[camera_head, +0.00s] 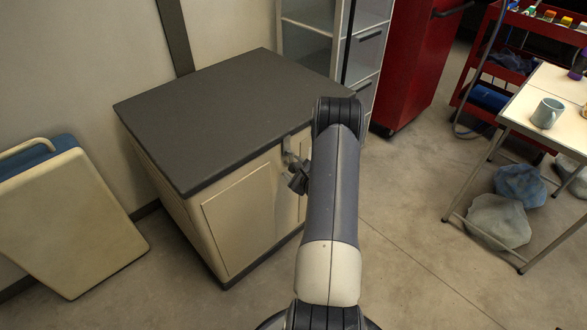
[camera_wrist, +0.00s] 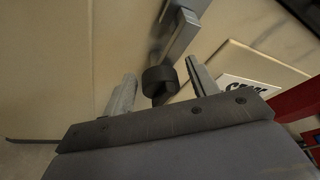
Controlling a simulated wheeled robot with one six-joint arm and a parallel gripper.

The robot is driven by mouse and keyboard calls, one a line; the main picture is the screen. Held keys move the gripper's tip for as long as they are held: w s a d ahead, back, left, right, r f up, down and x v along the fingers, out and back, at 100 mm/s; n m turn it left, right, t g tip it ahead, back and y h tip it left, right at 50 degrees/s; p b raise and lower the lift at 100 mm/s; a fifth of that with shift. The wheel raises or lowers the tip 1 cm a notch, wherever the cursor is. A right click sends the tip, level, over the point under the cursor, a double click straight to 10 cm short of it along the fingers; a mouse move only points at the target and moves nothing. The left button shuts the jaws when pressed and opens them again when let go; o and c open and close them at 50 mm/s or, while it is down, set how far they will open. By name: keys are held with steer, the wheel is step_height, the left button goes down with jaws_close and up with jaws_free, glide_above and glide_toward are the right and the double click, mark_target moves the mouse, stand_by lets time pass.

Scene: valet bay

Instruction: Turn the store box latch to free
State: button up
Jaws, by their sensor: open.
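The store box (camera_head: 233,222) is a cream cabinet with a dark grey top, left of my arm in the head view. Its latch (camera_wrist: 181,36) shows in the wrist view as a grey metal bar on the cream front. A dark round knob (camera_wrist: 159,76) sits at the near end of the bar. My gripper (camera_wrist: 162,70) is open, with one finger on each side of the knob. I cannot tell whether either finger touches it.
A cream panel (camera_head: 70,225) leans at the left wall. A red cabinet (camera_head: 412,65) stands behind, with a red trolley (camera_head: 480,88) farther right. A table (camera_head: 525,105) with a mug (camera_head: 547,113) is at right; cloths (camera_head: 498,221) lie beneath. The floor between is clear.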

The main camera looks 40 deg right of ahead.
steer(key=shift+c, duration=0.4)
steer(key=c, duration=0.9)
steer(key=m+y+b, duration=0.1)
steer(key=m+y, duration=0.1)
steer(key=m, duration=0.1)
steer(key=shift+g, duration=0.3)
steer(key=m+y, duration=0.2)
steer(key=m, duration=0.1)
steer(key=shift+b, duration=0.35)
steer(key=m+y, duration=0.2)
steer(key=m, duration=0.1)
steer(key=shift+d+m+y, duration=0.1)
steer(key=shift+m+y, duration=0.2)
steer(key=shift+y, duration=0.1)
steer(key=shift+m+y+b, duration=0.6)
steer(key=shift+m+y, duration=0.1)
steer(key=shift+m, duration=0.7)
